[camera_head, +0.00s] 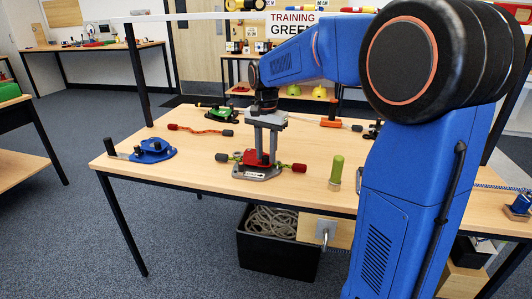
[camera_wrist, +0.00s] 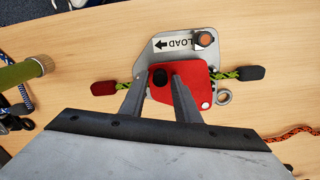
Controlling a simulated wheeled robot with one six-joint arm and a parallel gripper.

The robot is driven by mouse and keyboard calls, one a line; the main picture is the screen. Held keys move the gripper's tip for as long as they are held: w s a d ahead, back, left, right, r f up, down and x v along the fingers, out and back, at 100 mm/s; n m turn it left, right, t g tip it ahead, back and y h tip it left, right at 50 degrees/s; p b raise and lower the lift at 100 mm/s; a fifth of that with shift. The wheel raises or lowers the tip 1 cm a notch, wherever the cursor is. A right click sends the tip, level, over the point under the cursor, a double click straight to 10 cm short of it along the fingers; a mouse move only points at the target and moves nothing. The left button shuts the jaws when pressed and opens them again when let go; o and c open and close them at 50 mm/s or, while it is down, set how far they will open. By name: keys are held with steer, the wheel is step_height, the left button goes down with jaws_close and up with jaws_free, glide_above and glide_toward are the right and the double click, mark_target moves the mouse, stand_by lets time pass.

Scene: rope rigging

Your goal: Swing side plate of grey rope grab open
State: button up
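The grey rope grab (camera_head: 262,175) lies on the table; in the wrist view its grey plate (camera_wrist: 182,45) carries a LOAD arrow and an orange-brown round part (camera_wrist: 204,39). A red side plate (camera_wrist: 190,92) lies over the plate, with a black knob (camera_wrist: 160,77) standing on it. My gripper (camera_head: 265,148) points down over the red plate. Its fingers (camera_wrist: 159,84) are apart on either side of the knob, with small gaps seen; contact is not clear.
A green cylinder (camera_head: 336,172) stands right of the grab. A blue device (camera_head: 153,150) lies at the table's left. A red rope (camera_head: 200,130) and a green device (camera_head: 216,112) lie behind. An orange device (camera_head: 333,122) is at the back right.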

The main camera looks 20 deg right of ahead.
jaws_close()
steer(key=shift+d, duration=0.1)
